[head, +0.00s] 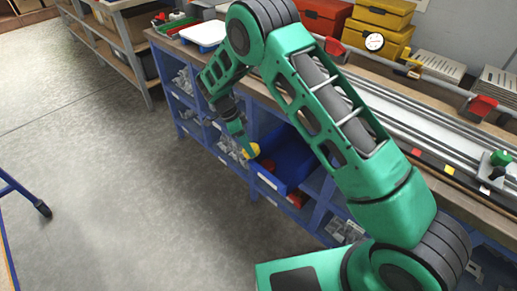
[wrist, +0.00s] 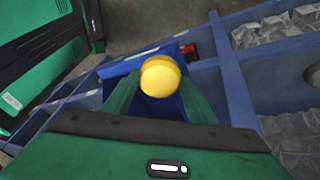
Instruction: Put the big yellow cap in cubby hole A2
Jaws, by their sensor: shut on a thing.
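The big yellow cap (wrist: 160,77) is round and sits between the fingertips of my gripper (wrist: 160,96) in the wrist view. My gripper is shut on it.
Some cubbies hold grey parts in clear bags (wrist: 275,29). A red thing (head: 296,199) lies in a cubby below the blue bin. A workbench top (head: 440,185) with rails runs above the shelf. The floor (head: 120,190) to the left is open.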

